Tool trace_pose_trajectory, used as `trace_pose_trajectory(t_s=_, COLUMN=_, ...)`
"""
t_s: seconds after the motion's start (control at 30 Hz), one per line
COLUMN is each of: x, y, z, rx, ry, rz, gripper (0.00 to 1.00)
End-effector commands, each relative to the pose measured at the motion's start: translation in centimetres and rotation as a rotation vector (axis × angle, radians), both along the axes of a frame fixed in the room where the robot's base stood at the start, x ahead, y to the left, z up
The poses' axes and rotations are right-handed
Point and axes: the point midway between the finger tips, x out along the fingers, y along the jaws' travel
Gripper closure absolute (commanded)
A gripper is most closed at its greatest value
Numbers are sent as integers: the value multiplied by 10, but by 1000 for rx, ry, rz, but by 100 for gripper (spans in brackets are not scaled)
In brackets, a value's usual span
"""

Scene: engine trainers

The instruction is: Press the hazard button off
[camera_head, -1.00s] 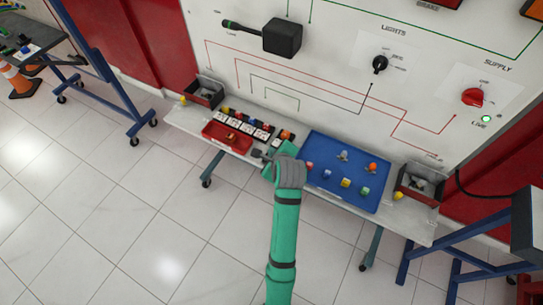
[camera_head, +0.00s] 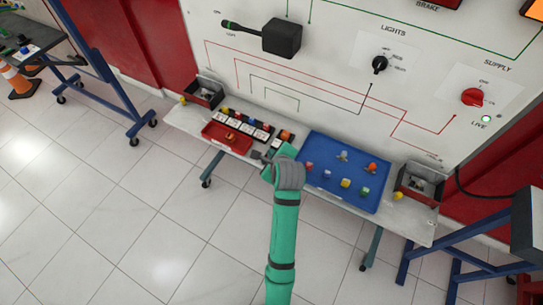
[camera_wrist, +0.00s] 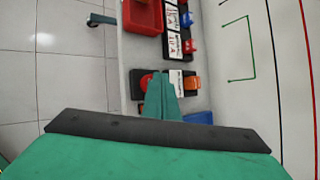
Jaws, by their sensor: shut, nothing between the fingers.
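My gripper (camera_head: 258,155) is over the shelf, just right of the red tray, with its fingers together and pointing down at the controls. In the wrist view the fingers (camera_wrist: 158,82) are closed over a black-based control. A red button (camera_wrist: 146,81) shows just left of the fingertips, partly hidden by them. An orange switch (camera_wrist: 191,83) is just right of them, beyond a white label, and it also shows in the head view (camera_head: 286,135). Which of these is the hazard button is not readable. I cannot tell whether the fingertips touch the red button.
A red tray (camera_head: 213,138) and a row of labelled switches (camera_head: 247,127) are left of my gripper. A blue tray (camera_head: 325,184) with several coloured pieces is right. The upright panel stands behind. An orange lamp (camera_head: 534,9) is at its upper right.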

Motion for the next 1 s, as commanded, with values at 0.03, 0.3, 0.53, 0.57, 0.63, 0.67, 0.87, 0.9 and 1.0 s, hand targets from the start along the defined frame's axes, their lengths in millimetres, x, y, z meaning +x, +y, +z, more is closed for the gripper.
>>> trace_pose_trajectory(t_s=0.03, x=0, y=0, z=0, rx=0, ry=0, rz=0, gripper=100)
trace_pose_trajectory(t_s=0.3, x=0, y=-1, z=-1, rx=0, ry=-1, rz=-1, gripper=100)
trace_pose_trajectory(t_s=0.53, x=0, y=-1, z=-3, rx=0, ry=-1, rz=-1, gripper=100)
trace_pose_trajectory(t_s=0.57, x=0, y=-1, z=-4, rx=0, ry=0, rz=-2, gripper=100)
trace_pose_trajectory(t_s=0.63, x=0, y=-1, z=-4, rx=-1, ry=-1, rz=-2, gripper=100)
trace_pose_trajectory(t_s=0.67, x=0, y=-1, z=-4, rx=-1, ry=-1, rz=-2, gripper=100)
trace_pose_trajectory(t_s=0.87, x=0, y=1, z=1, rx=-1, ry=-1, rz=2, gripper=100)
trace_pose_trajectory(t_s=0.9, x=0, y=1, z=2, rx=0, ry=-1, rz=2, gripper=100)
trace_pose_trajectory(t_s=1.0, x=-1, y=1, z=7, rx=0, ry=-1, rz=2, gripper=100)
